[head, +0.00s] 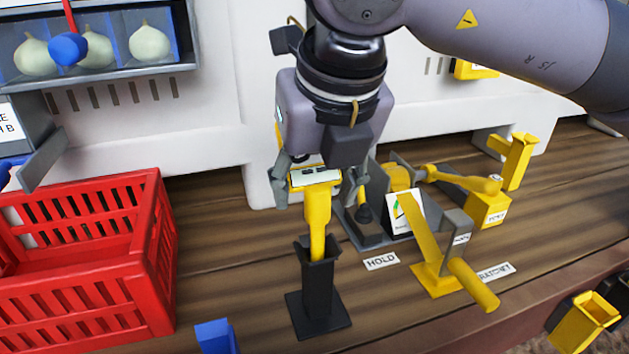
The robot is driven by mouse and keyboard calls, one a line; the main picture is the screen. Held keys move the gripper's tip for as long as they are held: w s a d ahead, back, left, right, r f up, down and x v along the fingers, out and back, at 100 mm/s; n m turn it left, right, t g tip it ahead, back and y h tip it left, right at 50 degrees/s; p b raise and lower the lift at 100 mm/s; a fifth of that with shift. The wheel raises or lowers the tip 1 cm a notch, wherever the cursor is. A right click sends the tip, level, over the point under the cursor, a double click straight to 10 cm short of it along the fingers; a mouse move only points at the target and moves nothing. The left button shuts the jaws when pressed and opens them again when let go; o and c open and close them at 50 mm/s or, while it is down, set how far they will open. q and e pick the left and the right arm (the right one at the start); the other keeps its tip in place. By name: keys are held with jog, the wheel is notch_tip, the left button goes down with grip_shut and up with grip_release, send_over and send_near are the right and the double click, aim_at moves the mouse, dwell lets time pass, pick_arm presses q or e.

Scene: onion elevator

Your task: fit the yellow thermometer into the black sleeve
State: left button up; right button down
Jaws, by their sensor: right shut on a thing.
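The yellow thermometer (318,215) hangs upright, with a white display panel on its wide head and a narrower stem pointing down. My right gripper (318,188) comes down from above and is shut on the head, one finger on each side. The black sleeve (319,290) stands upright on a square base on the wooden bench, directly below. The stem's lower end shows at the sleeve's open mouth and seems to be inside it; how deep it sits is hidden by the front wall. My left gripper is not in view.
A red crate (155,255) stands left and a blue block (213,337) at the front. Right of the sleeve are a HOLD label (381,262), a yellow lever device (430,270) and a grey bracket (372,225). Onions sit in a tray (150,70) at upper left.

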jog(key=c, duration=0.6)
grip_release()
jog(key=shift+c, duration=0.2)
